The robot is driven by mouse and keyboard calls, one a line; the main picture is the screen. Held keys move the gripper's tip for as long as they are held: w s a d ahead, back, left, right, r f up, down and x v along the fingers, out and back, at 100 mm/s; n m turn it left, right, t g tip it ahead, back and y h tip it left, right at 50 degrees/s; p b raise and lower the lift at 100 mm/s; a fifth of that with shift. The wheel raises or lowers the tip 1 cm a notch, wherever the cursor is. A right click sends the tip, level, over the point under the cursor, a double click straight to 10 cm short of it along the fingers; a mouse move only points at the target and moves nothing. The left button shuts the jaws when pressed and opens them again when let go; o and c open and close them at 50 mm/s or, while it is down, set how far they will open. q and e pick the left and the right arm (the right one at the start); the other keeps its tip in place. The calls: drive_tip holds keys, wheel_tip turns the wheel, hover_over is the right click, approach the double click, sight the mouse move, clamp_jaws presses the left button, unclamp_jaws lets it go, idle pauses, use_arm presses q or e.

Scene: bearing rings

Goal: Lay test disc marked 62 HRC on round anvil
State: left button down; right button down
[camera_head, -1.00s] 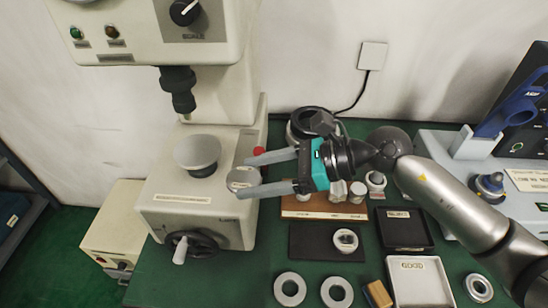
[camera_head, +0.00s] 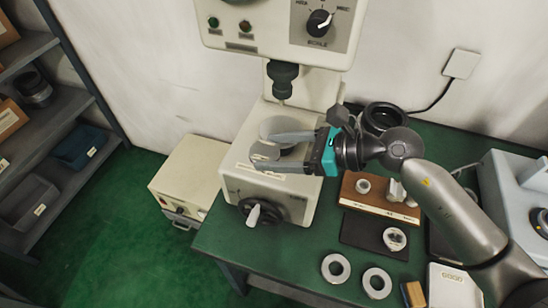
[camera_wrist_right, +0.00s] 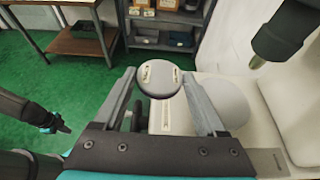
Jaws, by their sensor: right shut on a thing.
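My right gripper (camera_head: 262,153) is shut on a grey round test disc (camera_head: 265,150), holding it at the front of the hardness tester. In the right wrist view the disc (camera_wrist_right: 158,80) sits between the fingertips, with pale labels too small to read. The round anvil (camera_head: 279,124) is just behind the disc in the head view, partly hidden by a finger. The anvil also shows right of the disc in the wrist view (camera_wrist_right: 222,98), partly behind the right finger. The disc appears beside it, not on it. My left gripper (camera_wrist_right: 60,126) shows at the wrist view's left; its jaws are unclear.
The tester's dark indenter (camera_head: 283,80) hangs above the anvil. A handwheel (camera_head: 262,211) is on the tester's front. A wooden block (camera_head: 378,197), a black mat (camera_head: 368,232) and metal rings (camera_head: 336,268) lie on the green bench to the right. Shelves (camera_head: 55,110) stand left.

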sight(290, 129)
drive_tip(key=w+d+b, duration=0.1)
drive_tip(key=w+b, duration=0.1)
drive_tip(key=w+f+b, duration=0.1)
drive_tip(key=w+b, duration=0.1)
drive_tip(key=w, duration=0.1)
drive_tip(key=w+d+f+b, duration=0.1)
drive_tip(key=w+b, duration=0.2)
drive_tip(key=shift+w+d+f, duration=0.1)
drive_tip(key=shift+w+d, duration=0.05)
drive_tip(key=shift+d, duration=0.15)
drive_tip(key=shift+w+d+b, duration=0.15)
drive_tip(key=shift+w+b, duration=0.2)
drive_tip(key=shift+w, duration=0.15)
drive_tip(key=shift+b, duration=0.3)
idle(0.9)
drive_tip(key=shift+f+b, duration=0.6)
drive_tip(key=shift+b, duration=0.05)
drive_tip(key=shift+c, duration=1.6)
unclamp_jaws()
drive_tip(key=shift+s, duration=0.1)
drive_tip(key=o, duration=0.3)
drive_tip(key=shift+f, duration=0.15)
drive_tip(key=shift+f, duration=0.1)
